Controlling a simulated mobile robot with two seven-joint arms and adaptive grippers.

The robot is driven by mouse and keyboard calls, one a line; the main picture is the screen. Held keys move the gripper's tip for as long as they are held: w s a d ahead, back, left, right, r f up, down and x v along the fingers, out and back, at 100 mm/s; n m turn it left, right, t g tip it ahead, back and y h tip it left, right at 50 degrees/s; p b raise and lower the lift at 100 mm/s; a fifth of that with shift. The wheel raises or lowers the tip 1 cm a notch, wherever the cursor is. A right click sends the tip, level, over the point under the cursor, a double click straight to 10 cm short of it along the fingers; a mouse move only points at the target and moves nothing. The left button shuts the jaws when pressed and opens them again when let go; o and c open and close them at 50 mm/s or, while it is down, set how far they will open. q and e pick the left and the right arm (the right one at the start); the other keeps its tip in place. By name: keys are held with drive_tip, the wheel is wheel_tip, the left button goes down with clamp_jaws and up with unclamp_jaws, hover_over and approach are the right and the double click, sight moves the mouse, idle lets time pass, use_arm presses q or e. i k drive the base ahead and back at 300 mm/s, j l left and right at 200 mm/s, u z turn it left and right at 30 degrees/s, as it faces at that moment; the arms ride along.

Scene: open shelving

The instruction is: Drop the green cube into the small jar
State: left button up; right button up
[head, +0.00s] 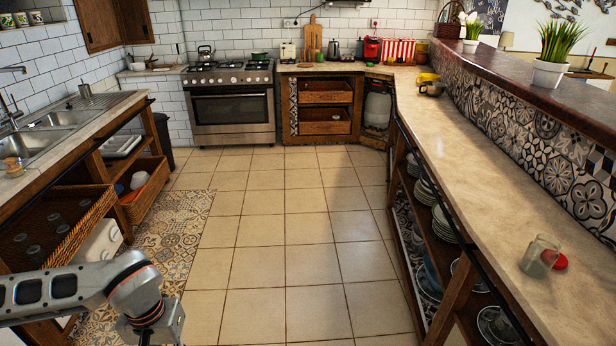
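A small clear glass jar (539,256) stands upright on the right-hand counter, near its front edge. A red round lid (555,261) is right beside it on the counter. I cannot make out a green cube anywhere in the head view. Part of my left arm (62,288) comes in at the lower left, over the floor and the left-hand shelving. Its gripper fingers are not visible. My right arm and gripper are out of view.
The long right-hand counter (470,160) is mostly clear, with open shelves of plates (442,222) below. Wicker baskets (60,225) sit under the left sink counter. The tiled floor (285,240) between is free. A stove (232,110) stands at the back.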

sight(537, 271)
drive_tip(key=i, duration=1.25)
drive_tip(key=i+j+z, duration=0.1)
drive_tip(key=i, duration=1.15)
drive_tip(key=i+z, duration=0.15)
drive_tip(key=z, duration=3.8)
